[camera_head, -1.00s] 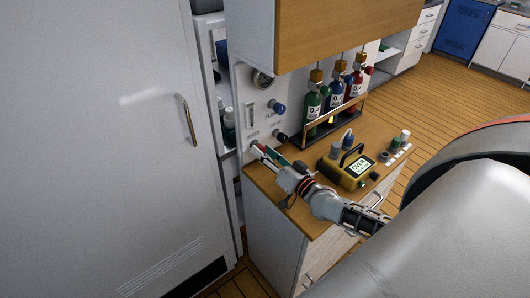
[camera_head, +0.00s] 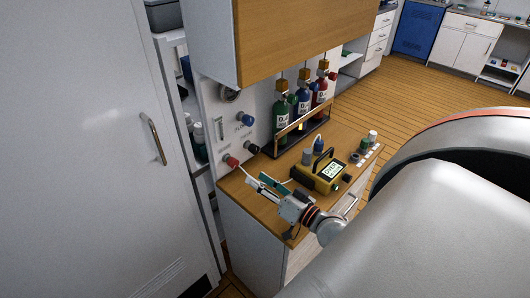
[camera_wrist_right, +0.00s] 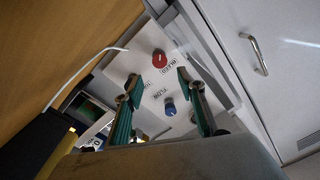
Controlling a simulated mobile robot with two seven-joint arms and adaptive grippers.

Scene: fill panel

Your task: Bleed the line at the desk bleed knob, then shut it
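The red bleed knob (camera_head: 232,161) is low on the white panel (camera_head: 212,138) at the desk's left end. It also shows in the right wrist view (camera_wrist_right: 159,59), beside a BLEED label. A blue flow knob (camera_head: 247,119) is higher on the panel and shows in the wrist view (camera_wrist_right: 170,109). A black knob (camera_head: 252,149) sits right of the red one. My right gripper (camera_head: 264,183) is in front of the panel, apart from the red knob; in the wrist view its green-padded fingers (camera_wrist_right: 159,80) are spread with nothing between them. My left gripper is not in view.
A yellow meter (camera_head: 320,172) with a lit display stands on the wooden desktop beside the gripper. Several bottles (camera_head: 301,102) stand in a rack behind. A wooden-fronted cabinet (camera_head: 295,40) overhangs. A large grey door (camera_head: 80,150) is left. A thin white hose (camera_wrist_right: 85,68) shows in the wrist view.

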